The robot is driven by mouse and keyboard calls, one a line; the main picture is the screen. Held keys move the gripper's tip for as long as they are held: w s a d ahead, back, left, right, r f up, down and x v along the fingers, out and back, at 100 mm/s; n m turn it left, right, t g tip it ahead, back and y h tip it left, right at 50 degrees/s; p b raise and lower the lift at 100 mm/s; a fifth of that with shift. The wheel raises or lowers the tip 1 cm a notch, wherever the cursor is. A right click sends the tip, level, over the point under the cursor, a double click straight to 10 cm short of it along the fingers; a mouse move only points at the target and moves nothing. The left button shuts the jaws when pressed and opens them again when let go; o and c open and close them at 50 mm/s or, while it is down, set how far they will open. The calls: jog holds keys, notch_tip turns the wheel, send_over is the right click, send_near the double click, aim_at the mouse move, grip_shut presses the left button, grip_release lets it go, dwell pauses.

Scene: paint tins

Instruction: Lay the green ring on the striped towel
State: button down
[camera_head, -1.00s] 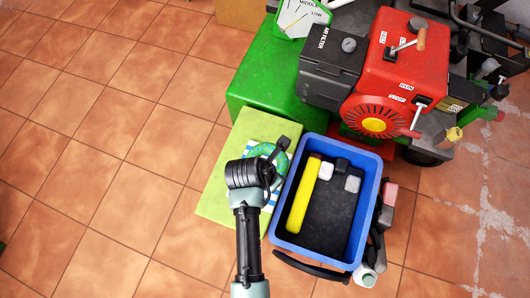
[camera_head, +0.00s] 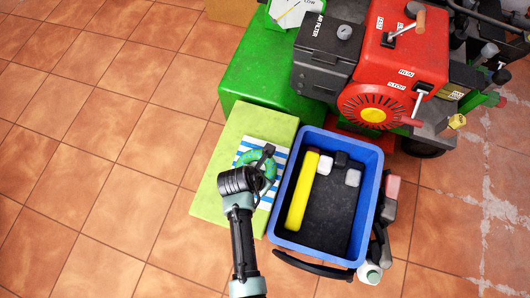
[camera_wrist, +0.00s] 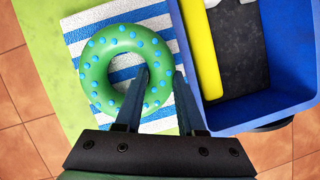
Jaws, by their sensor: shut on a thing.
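The green ring with blue dots (camera_wrist: 94,72) lies over the blue-and-white striped towel (camera_wrist: 100,25) in the wrist view. My gripper (camera_wrist: 162,76) is shut on the ring's right side, one finger inside the hole and one outside. In the head view the ring (camera_head: 248,158) is partly hidden by my gripper (camera_head: 266,155), with the striped towel (camera_head: 279,158) showing around it. I cannot tell whether the ring touches the towel or is just above it.
The towel is on a lime-green block (camera_head: 262,116). A blue crate (camera_head: 372,195) holding a yellow bar (camera_head: 302,190) and small blocks stands close on the right. A green box (camera_head: 258,82) and a red machine (camera_head: 398,62) are behind. Tiled floor is free on the left.

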jog(key=c, duration=0.5)
grip_release()
